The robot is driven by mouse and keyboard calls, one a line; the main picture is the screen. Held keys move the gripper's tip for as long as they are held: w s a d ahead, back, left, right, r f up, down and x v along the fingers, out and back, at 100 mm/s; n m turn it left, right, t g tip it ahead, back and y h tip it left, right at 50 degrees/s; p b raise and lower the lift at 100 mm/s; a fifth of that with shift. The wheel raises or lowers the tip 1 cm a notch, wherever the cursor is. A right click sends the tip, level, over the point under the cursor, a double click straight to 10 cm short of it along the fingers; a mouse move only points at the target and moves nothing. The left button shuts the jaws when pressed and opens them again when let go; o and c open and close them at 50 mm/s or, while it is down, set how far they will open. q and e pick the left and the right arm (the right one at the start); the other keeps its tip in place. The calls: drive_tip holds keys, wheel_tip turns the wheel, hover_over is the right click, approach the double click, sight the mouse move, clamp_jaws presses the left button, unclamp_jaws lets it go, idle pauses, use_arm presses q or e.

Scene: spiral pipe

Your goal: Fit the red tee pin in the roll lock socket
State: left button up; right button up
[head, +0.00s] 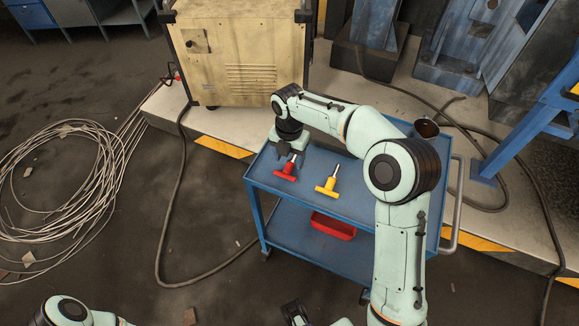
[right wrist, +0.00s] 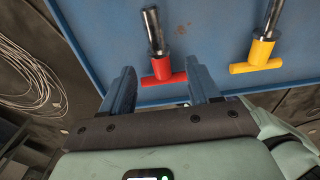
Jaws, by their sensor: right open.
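The red tee pin (head: 285,172) lies on the top shelf of the blue cart (head: 375,208); it has a red cross handle and a metal shaft. My right gripper (head: 284,155) is over it. In the right wrist view my right gripper (right wrist: 160,70) is open, with the red handle (right wrist: 163,80) showing between its two fingers, not gripped. The shaft points away from the palm. I cannot make out the roll lock socket in either view. A dark, pale-edged part at the bottom of the head view may be my left gripper (head: 295,312); its jaws are unclear.
A yellow tee pin (head: 328,186) lies right of the red one. A red bin (head: 333,226) is on the lower shelf. A dark round cup-like thing (head: 427,129) is at the cart's back right corner. A beige cabinet (head: 240,52) stands behind. Cables (head: 75,185) lie on the floor.

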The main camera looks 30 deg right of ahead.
sight(290, 164)
drive_tip(key=shift+f, duration=1.55)
clamp_jaws()
drive_tip(key=shift+r, duration=0.1)
drive_tip(key=shift+r, duration=0.1)
